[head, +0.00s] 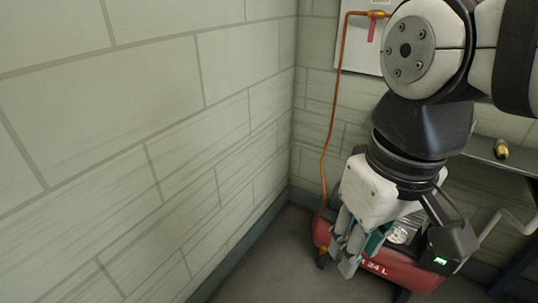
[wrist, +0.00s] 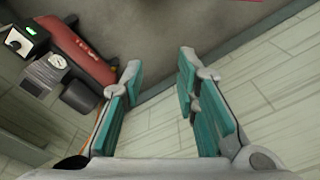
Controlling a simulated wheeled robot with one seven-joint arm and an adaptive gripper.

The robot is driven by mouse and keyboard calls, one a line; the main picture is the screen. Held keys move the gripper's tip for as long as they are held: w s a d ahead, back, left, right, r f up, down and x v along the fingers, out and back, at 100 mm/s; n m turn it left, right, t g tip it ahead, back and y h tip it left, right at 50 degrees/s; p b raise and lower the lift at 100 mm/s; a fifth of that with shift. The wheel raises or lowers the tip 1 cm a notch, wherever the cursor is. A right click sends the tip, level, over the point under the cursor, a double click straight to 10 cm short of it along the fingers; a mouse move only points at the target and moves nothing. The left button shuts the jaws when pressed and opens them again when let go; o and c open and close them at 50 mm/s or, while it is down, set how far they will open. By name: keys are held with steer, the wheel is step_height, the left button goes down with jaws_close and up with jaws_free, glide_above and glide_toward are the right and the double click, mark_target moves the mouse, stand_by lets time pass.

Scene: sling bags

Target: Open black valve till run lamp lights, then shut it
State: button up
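My gripper (head: 343,257) points down in front of the red 24 L compressor (head: 405,275) in the head view. In the wrist view my gripper (wrist: 160,70) has its teal-padded fingers apart with only floor and wall between them. The compressor (wrist: 92,52) lies left of the fingers there, clear of them. A small green light (head: 440,261) glows on a dark box at the compressor's right; I cannot tell whether it is the run lamp.
An orange hose (head: 329,140) rises from the compressor to a brass fitting with a red lever (head: 372,28) on a white panel. A round gauge (wrist: 57,61) sits by the compressor. A block wall (head: 140,150) closes the left. A shelf with a brass piece (head: 501,149) stands right.

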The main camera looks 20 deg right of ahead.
steer(key=w+d+f+n+b, duration=0.1)
steer(key=w+d+f, duration=0.1)
steer(key=w, duration=0.8)
steer(key=w+d+f+n+b, duration=0.1)
steer(key=w+d+f, duration=0.15)
steer(key=w, duration=0.65)
steer(key=n+b, duration=0.4)
steer(key=n, duration=0.1)
glide_above(325, 255)
steer(key=s+d, duration=0.1)
steer(key=d, duration=0.1)
step_height(325, 255, down, 52)
steer(key=shift+g, duration=0.4)
steer(key=f+b, duration=0.2)
steer(key=f, duration=0.5)
steer(key=f+b, duration=0.1)
steer(key=f, duration=0.6)
steer(key=shift+s+a+b, duration=0.15)
steer(key=shift+a+b, duration=0.05)
steer(key=shift+b, duration=0.2)
jaws_close()
